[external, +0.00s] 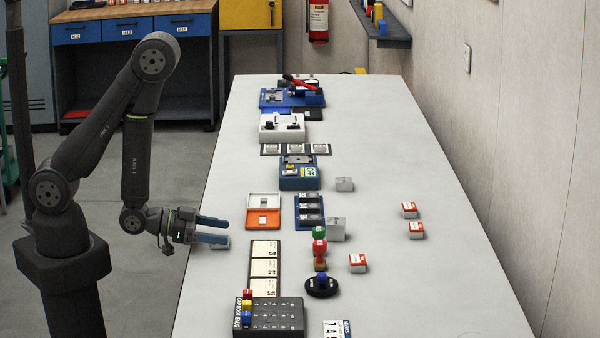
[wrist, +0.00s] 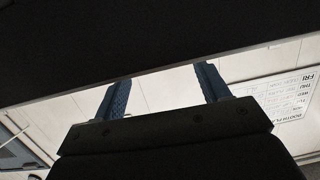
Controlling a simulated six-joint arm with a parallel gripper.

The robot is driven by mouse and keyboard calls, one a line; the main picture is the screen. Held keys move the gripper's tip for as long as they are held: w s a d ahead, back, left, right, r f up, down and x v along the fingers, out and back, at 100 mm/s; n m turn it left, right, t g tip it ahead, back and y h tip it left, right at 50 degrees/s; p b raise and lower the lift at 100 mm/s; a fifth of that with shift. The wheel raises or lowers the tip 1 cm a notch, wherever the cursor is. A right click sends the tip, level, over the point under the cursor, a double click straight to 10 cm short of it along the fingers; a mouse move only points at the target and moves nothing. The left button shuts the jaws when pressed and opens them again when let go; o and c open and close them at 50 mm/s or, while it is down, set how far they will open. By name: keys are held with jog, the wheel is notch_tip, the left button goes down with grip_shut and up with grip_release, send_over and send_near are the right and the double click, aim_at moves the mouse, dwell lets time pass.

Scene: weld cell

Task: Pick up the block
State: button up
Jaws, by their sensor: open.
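My gripper (external: 227,230) is over the left edge of the table, pointing right, its two blue fingers apart with nothing between them. In the wrist view the fingers (wrist: 163,78) also stand apart and empty, and no block shows there. Other blocks on the table are a larger grey one (external: 336,230), a small grey one (external: 344,184) and red-and-white ones (external: 358,263). Which of them is the task's block I cannot tell.
An orange and white tray (external: 264,217) and a blue rack (external: 310,211) stand right of my gripper. Cream cards (external: 265,268) and a dark peg board (external: 270,317) lie nearer. Red-green stacked pieces (external: 320,248) stand mid-table. The table's right side is mostly clear.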

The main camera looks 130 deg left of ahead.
aim_at(194, 244)
jog(key=s+d, duration=0.1)
jog(key=s+d+f, duration=0.1)
jog(key=d, duration=0.1)
jog(key=shift+s+d+f, duration=0.15)
jog(key=shift+s+d, duration=0.15)
jog(key=shift+s, duration=0.1)
jog(key=shift+s+d+m+t, duration=0.3)
jog(key=shift+s+d, duration=0.05)
jog(key=shift+d, duration=0.1)
jog(key=shift+x, duration=2.4)
jog(key=c, duration=1.1)
